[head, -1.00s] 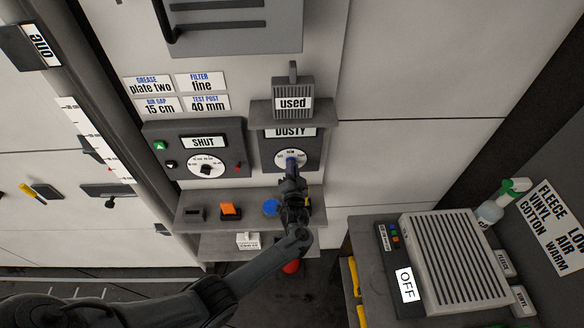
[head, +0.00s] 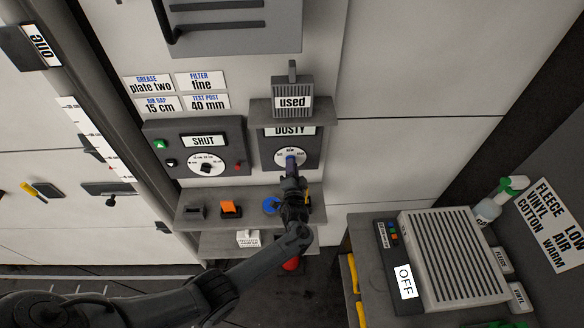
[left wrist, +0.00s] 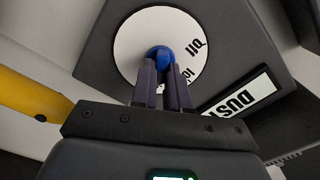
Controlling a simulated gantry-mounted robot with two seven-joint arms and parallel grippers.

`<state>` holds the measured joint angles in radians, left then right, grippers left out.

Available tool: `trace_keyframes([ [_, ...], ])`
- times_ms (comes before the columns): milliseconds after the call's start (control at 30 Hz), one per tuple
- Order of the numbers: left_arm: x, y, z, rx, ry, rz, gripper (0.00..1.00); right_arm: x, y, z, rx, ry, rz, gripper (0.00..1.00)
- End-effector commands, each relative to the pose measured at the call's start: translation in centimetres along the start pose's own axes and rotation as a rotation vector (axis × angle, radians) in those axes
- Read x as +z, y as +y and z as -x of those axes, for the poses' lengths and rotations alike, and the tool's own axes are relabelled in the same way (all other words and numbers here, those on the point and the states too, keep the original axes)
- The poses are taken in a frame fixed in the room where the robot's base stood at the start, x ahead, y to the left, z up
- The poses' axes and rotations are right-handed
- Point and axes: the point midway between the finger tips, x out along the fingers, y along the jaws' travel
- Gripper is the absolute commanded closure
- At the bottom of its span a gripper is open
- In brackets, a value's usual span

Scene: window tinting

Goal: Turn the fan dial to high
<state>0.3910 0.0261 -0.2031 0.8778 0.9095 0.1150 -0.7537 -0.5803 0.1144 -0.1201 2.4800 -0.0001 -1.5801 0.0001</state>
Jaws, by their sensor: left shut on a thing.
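The fan dial is a white disc (head: 284,155) with a blue knob (left wrist: 160,56), on a dark wall box labelled DUSTY (head: 289,131). In the left wrist view the white disc (left wrist: 135,40) carries printed marks, only partly readable. My left gripper (head: 291,163) reaches up from below to the dial. In the left wrist view its two dark fingers (left wrist: 163,75) are shut on the blue knob. The fingers hide part of the knob and the lower disc, so the pointer's setting cannot be read. My right gripper is not in view.
A dark box reading SHUT (head: 203,141) with its own dial is left of the fan box. A shelf above bears a filter labelled used (head: 293,102). A lower shelf (head: 186,222) holds small items. A grey unit marked OFF (head: 405,281) stands at right.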

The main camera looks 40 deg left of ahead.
Motion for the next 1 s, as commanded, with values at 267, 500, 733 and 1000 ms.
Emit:
trace_keyframes([
  [267,0.0,0.0,0.0,0.0,0.001,-0.001,0.6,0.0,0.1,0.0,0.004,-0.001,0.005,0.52],
  [500,0.0,0.0,0.2,0.0,0.001,0.0,0.6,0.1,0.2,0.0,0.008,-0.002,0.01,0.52],
  [733,0.1,0.1,2.5,0.002,0.0,0.001,0.6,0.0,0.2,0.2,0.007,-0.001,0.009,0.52],
  [1000,0.1,0.1,7.2,0.002,0.0,0.002,0.6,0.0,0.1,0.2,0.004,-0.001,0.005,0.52],
])
